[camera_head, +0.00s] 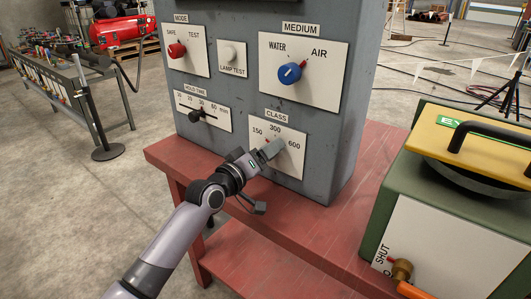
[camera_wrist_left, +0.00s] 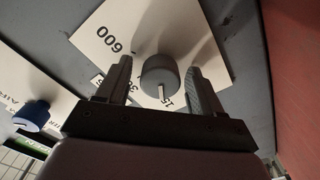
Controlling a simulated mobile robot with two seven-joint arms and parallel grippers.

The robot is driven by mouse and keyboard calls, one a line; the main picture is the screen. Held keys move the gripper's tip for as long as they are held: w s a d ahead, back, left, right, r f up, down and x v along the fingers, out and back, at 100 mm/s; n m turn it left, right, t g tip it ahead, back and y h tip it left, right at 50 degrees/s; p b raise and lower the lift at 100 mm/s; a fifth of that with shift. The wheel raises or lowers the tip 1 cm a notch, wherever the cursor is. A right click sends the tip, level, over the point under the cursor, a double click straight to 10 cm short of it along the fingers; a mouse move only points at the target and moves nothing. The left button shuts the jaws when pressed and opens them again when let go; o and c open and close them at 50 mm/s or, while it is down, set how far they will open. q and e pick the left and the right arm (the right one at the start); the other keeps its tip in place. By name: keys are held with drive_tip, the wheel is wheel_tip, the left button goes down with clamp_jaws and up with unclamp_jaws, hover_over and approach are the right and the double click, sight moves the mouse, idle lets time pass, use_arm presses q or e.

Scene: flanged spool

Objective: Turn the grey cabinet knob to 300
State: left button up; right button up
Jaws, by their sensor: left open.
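The grey knob (camera_wrist_left: 159,74) sits on the white CLASS plate (camera_head: 291,163), marked 150, 300 and 600. In the left wrist view its white pointer line is turned toward the partly covered 150 mark (camera_wrist_left: 167,101). The 600 mark (camera_wrist_left: 109,40) is clear at the upper left. My left gripper (camera_head: 268,150) is at the plate, and in the head view it largely hides the knob. In the left wrist view my left gripper (camera_wrist_left: 158,68) is open, one finger on each side of the knob, with gaps showing. My right gripper is not in view.
The grey cabinet (camera_head: 343,130) stands on a red bench (camera_head: 245,215). Above the plate is a blue MEDIUM knob (camera_head: 290,73); to the left are a HOLD TIME slider (camera_head: 197,115) and a red MODE knob (camera_head: 177,51). A green case (camera_head: 415,180) stands at the right.

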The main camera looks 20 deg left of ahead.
use_arm(q)
drive_tip(key=c, duration=1.1)
drive_tip(key=shift+o, duration=0.2)
drive_tip(key=shift+r, duration=0.1)
drive_tip(key=m+p, duration=0.1)
drive_tip(key=m, duration=0.3)
drive_tip(key=shift+r+m, duration=0.15)
drive_tip(key=shift+m, duration=0.25)
drive_tip(key=m+p, duration=0.1)
drive_tip(key=m, duration=0.3)
drive_tip(key=shift+m+p, duration=0.4)
drive_tip(key=shift+m, duration=1)
drive_tip(key=shift+r, duration=0.1)
